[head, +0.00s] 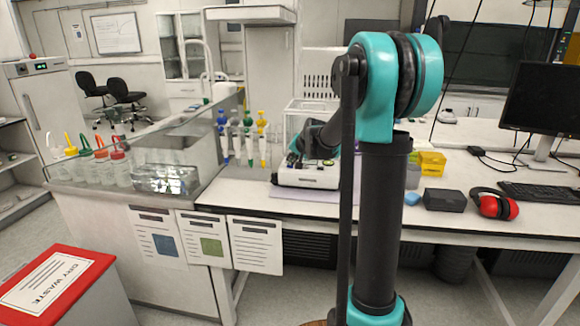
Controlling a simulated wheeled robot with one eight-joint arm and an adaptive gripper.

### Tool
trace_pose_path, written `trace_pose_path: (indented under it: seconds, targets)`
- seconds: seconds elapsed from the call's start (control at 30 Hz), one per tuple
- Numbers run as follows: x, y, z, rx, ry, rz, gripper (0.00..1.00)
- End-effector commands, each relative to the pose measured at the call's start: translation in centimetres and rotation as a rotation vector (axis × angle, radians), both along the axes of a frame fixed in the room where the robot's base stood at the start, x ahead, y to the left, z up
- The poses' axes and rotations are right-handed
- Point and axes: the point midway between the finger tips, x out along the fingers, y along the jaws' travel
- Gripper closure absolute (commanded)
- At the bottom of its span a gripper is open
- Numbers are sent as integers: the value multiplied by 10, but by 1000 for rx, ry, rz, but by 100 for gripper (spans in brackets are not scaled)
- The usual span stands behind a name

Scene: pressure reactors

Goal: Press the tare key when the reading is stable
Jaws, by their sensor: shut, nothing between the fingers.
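A white balance (312,179) stands on the bench near its front edge, left of my arm's upright link. A clear box-like shield (304,113) rises at the balance's back. My gripper (294,159) is small and dark in the head view. It is shut and empty, and points down over the left part of the balance. I cannot tell whether its tips touch the balance. The tare key and the reading cannot be made out at this size; my gripper and arm cover part of the balance.
Pipettes (248,138) on a stand are left of the balance. Wash bottles (102,168) and a clear container (166,179) stand further left. Right of my arm are yellow boxes (431,163), a black box (444,200), red earmuffs (494,205) and a monitor (545,100).

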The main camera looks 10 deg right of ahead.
Motion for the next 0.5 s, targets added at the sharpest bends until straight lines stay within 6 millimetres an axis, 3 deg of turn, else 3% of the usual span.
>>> trace_pose_path:
  seconds: [0.5]
  targets:
    - [0,0,14,0,0,0,100]
